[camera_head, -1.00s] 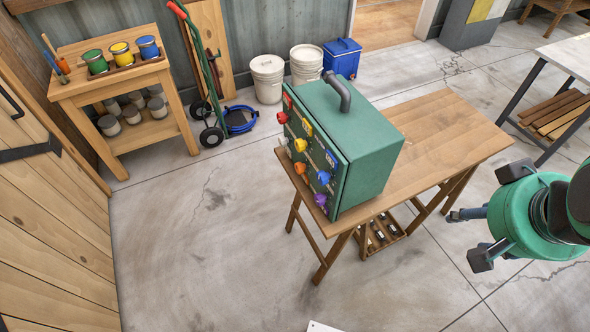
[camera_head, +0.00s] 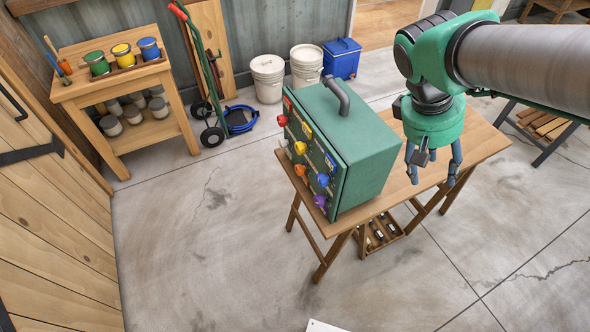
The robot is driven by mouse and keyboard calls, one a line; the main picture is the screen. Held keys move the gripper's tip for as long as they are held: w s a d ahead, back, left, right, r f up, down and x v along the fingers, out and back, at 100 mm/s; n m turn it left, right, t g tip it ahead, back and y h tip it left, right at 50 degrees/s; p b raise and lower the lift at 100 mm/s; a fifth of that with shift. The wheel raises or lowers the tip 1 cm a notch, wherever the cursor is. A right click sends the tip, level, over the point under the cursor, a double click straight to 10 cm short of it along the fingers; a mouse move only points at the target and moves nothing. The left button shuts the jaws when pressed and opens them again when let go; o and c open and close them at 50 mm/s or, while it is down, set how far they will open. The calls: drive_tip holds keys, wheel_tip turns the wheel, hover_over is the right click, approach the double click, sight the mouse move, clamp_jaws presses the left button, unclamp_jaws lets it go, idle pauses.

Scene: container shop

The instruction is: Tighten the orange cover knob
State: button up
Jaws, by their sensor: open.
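A green box (camera_head: 362,160) with a handle on top stands on a wooden table. Its front panel faces left and carries several coloured knobs. The orange knob (camera_head: 300,170) sits low on the panel's near-left edge, with a blue knob (camera_head: 323,179) and a purple knob (camera_head: 319,200) to its right and below. A red knob (camera_head: 282,120) and a yellow knob (camera_head: 307,131) are higher up. My gripper (camera_head: 432,170) points down with its fingers apart and empty. It is to the right of the box, over the table's right part, away from the knobs.
The wooden table (camera_head: 470,138) has bare top to the right of the box. Open floor (camera_head: 200,250) lies in front of the knob panel. A small bench with paint cans (camera_head: 122,55), a hand truck (camera_head: 205,80) and buckets (camera_head: 267,75) stand at the back left.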

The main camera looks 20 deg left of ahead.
drive_tip(key=w+a+f+n+t+h+p, duration=0.1)
drive_tip(key=w+a+f+n+t+h, duration=0.2)
drive_tip(key=a, duration=0.7)
drive_tip(key=w+a+f+n+h+p, duration=0.1)
drive_tip(key=w+a+f+n+h, duration=0.3)
drive_tip(key=a, duration=0.6)
drive_tip(key=w+a+f+n+t+h+p, duration=0.15)
drive_tip(key=w+a+f, duration=0.35)
drive_tip(key=a, duration=0.5)
drive_tip(key=s+a+f+n+t+b, duration=0.1)
drive_tip(key=a+f+n+t+b, duration=0.15)
drive_tip(key=a+f, duration=0.35)
drive_tip(key=a+f+n+t+b, duration=0.1)
drive_tip(key=a+f+n, duration=0.2)
drive_tip(key=f, duration=0.5)
drive_tip(key=n+t+b, duration=0.2)
drive_tip(key=n+t, duration=0.2)
approach(297, 171)
drive_tip(key=v, duration=0.5)
drive_tip(key=shift+w+a, duration=0.15)
drive_tip(key=shift+w, duration=0.2)
drive_tip(key=shift+w, duration=0.1)
drive_tip(key=x, duration=1.3)
drive_tip(key=shift+w+d+b, duration=0.1)
drive_tip(key=shift+d+b, duration=0.2)
drive_tip(key=shift+d, duration=0.2)
